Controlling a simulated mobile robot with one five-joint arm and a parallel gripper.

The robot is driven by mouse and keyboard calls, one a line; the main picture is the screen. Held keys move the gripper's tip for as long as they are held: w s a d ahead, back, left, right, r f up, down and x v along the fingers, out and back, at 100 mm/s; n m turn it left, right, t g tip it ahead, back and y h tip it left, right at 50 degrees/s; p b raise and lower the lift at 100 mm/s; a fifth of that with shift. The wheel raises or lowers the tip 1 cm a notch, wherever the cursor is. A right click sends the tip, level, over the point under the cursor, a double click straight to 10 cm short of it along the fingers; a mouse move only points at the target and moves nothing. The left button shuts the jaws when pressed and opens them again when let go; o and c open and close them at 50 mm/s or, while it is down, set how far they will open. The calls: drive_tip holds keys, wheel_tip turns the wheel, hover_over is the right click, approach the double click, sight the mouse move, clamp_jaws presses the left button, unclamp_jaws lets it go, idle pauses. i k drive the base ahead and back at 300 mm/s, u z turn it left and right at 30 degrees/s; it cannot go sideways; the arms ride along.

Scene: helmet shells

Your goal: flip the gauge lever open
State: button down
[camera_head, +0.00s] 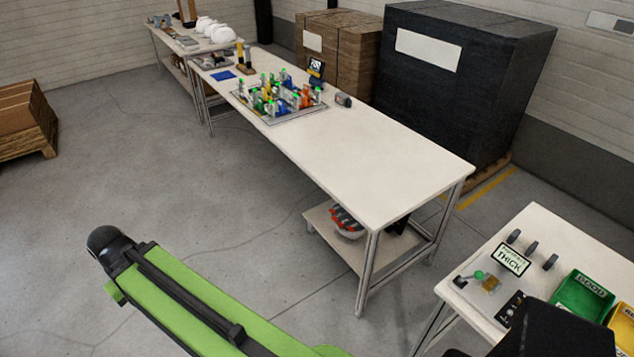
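At the right, a small table (546,228) carries a display sign (511,260) whose last word reads THICK. In front of the sign sits what looks like the gauge (489,284), a small brass-coloured block with a green knob (479,275) beside it. A thin grey piece (461,281) lies to its left. The parts are too small to tell which is the lever or whether it is open. My green arm crosses the lower left, well apart from the gauge. I cannot make out my gripper in this view.
Dark upright pieces (531,248), a green bin marked GOOD (582,303) and a yellow bin (624,325) share the right table. A long white table (400,160) holds a tray of coloured parts (275,119). Wrapped pallets stand behind. Grey floor (230,215) is clear at left.

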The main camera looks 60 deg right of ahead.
sight(478, 275)
drive_tip(key=u, duration=0.1)
drive_tip(key=k, duration=0.5)
drive_tip(key=z, duration=3.45)
drive_tip(key=k, duration=0.85)
drive_tip(key=u, duration=0.1)
